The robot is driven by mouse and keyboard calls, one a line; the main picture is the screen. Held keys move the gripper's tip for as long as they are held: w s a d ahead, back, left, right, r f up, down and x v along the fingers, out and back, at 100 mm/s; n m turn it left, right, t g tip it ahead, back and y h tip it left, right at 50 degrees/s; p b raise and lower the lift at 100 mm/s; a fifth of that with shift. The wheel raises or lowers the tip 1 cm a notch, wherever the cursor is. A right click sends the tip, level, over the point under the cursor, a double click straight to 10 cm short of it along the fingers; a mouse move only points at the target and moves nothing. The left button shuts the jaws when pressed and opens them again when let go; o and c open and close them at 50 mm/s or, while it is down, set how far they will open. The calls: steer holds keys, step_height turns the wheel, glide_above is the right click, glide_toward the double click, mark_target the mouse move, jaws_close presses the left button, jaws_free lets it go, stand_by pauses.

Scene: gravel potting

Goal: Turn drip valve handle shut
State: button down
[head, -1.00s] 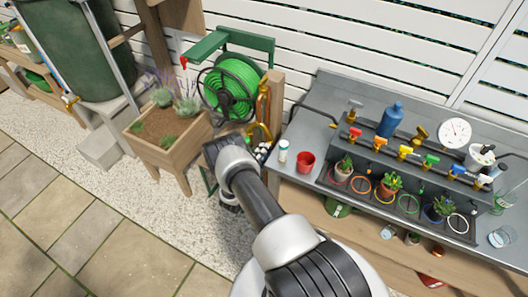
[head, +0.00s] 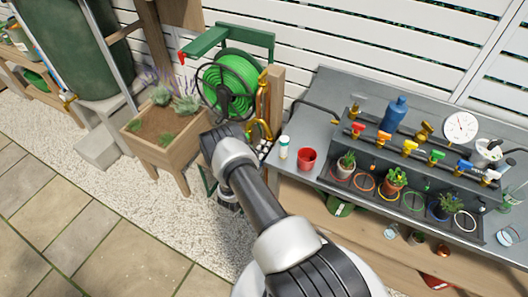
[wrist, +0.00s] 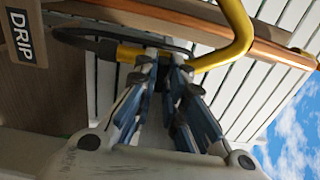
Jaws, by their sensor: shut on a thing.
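The drip valve handle looks like a bent yellow bar (wrist: 238,30) in the wrist view, beside a copper pipe (wrist: 190,22) and a dark loop. A wooden tag reading DRIP (wrist: 18,30) hangs at the upper left there. My gripper (wrist: 166,62) has its fingertips at the bar's lower run and is shut on it; the fingers hide part of the bar. In the head view a yellow curved piece (head: 264,127) shows low on the wooden post, just right of my wrist. My fingertips are hidden there behind my arm.
A green hose reel (head: 229,86) hangs just behind my wrist, and a wooden planter (head: 160,150) stands to its left. The grey potting bench (head: 320,92) on the right carries a white bottle (head: 284,148), a red cup (head: 307,159), pots and a row of coloured valves.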

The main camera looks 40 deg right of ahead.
stand_by(0.3)
steer(key=c, duration=1.7)
jaws_free()
steer(key=shift+o, duration=0.2)
steer(key=v, duration=1.2)
